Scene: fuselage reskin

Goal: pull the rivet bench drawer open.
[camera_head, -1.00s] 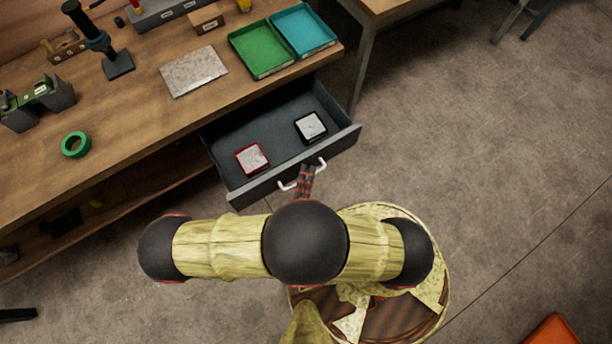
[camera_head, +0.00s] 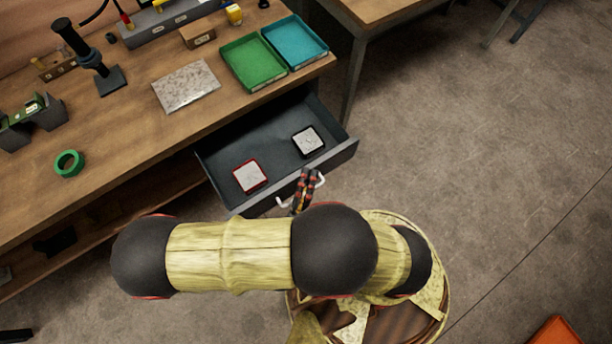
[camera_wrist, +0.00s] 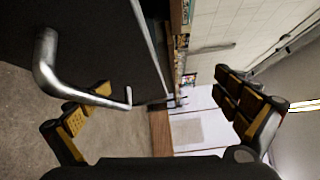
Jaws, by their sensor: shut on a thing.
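The rivet bench drawer (camera_head: 348,147) stands well out from under the wooden bench top, its inside visible. Its silvery bar handle (camera_head: 281,203) is on the front panel and also shows in the wrist view (camera_wrist: 46,68). My gripper (camera_head: 307,178) is at the handle, in front of the drawer. In the wrist view my gripper (camera_wrist: 160,113) has its two fingers spread wide apart. The handle bar runs close by the left finger, and the right finger is clear of it. Whether the left finger touches the bar, I cannot tell.
Inside the drawer lie a red-rimmed square item (camera_head: 250,176) and a black-rimmed one (camera_head: 307,141). The bench (camera_head: 125,140) carries a green tray (camera_head: 252,62), a blue tray (camera_head: 295,42), a speckled plate (camera_head: 186,85) and green tape (camera_head: 68,163).

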